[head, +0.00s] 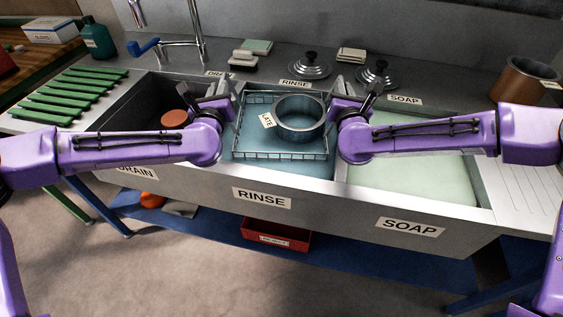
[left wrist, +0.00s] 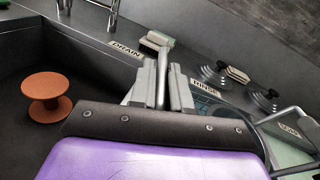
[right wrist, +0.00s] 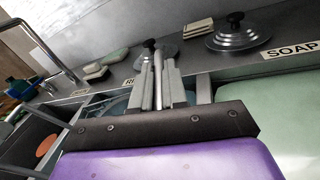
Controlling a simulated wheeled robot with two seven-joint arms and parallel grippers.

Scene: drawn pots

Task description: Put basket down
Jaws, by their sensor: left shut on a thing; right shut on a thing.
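The wire basket (head: 282,156) is in the middle basin, labelled RINSE, with a grey-blue pot (head: 300,130) in it that bears a LATE tag (head: 268,120). My left gripper (head: 226,92) is shut on the basket's left handle; the left wrist view shows a grey bar between its fingers (left wrist: 161,85). My right gripper (head: 345,90) is shut on the right handle; the right wrist view shows a bar between its fingers (right wrist: 158,85). The basket looks about level over the blue water. I cannot tell whether it touches the basin floor.
The DRAIN basin (head: 140,100) on the left holds a rust-coloured spool-like thing (left wrist: 46,92). The SOAP basin (head: 420,180) on the right holds pale green liquid. Two lids (head: 310,68) (head: 377,75) and sponges lie behind. A tap (head: 198,45) stands behind the DRAIN basin.

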